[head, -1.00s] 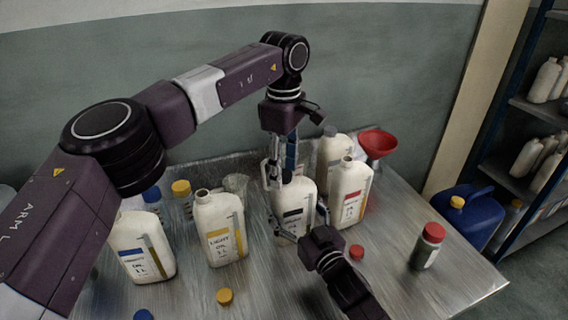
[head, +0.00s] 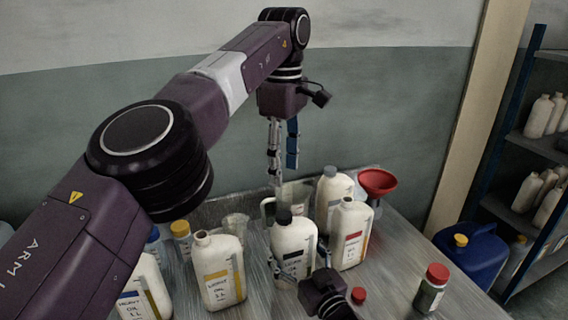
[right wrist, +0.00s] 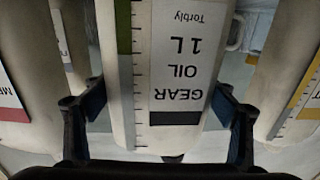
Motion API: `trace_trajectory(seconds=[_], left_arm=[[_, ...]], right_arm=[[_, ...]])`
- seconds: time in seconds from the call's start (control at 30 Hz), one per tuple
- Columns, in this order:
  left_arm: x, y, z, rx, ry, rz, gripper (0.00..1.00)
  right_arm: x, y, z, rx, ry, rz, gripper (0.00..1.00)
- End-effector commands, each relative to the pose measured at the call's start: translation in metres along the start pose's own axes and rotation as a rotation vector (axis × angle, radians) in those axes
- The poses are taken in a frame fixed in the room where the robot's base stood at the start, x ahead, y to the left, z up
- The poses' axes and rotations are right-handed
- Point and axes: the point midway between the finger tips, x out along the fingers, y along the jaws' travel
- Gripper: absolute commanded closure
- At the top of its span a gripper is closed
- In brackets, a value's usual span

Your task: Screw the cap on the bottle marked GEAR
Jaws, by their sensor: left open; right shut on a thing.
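The GEAR bottle (head: 291,254), white with a black-banded label, stands upright on the table. Its label reads GEAR OIL 1 L upside down in the right wrist view (right wrist: 180,65). A black cap (head: 284,215) sits on its neck; how tightly it is screwed I cannot tell. My left gripper (head: 283,165) is open and empty above the cap, clear of it. My right gripper (right wrist: 160,100) is shut on the bottle's body, one finger on each side of the label.
A red-label bottle (head: 351,236) stands close on the right, a yellow-label bottle (head: 218,272) on the left. A grey-capped bottle (head: 335,190) and red funnel (head: 377,182) are behind.

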Motion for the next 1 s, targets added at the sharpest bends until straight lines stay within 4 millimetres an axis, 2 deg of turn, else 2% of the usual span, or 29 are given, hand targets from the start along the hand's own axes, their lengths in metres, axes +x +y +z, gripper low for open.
trace_trajectory(seconds=[0.4,0.43,0.6,1.0], left_arm=[[-0.0029,-0.0004,-0.0001,-0.001,0.0,0.001,0.54],[-0.0029,-0.0004,-0.0001,-0.001,0.0,0.001,0.54],[-0.0027,-0.0004,-0.0002,-0.001,0.0,0.001,0.54],[-0.0026,-0.0004,-0.0002,-0.001,0.0,0.001,0.54]], right_arm=[[0.0,0.0002,0.0006,-0.002,-0.001,0.001,0.89],[0.0,0.0002,0.0006,-0.002,-0.001,0.001,0.19],[0.0,0.0002,0.0004,-0.001,-0.001,0.0,0.01],[-0.0056,0.0004,0.0013,0.0,-0.002,0.001,0.01]])
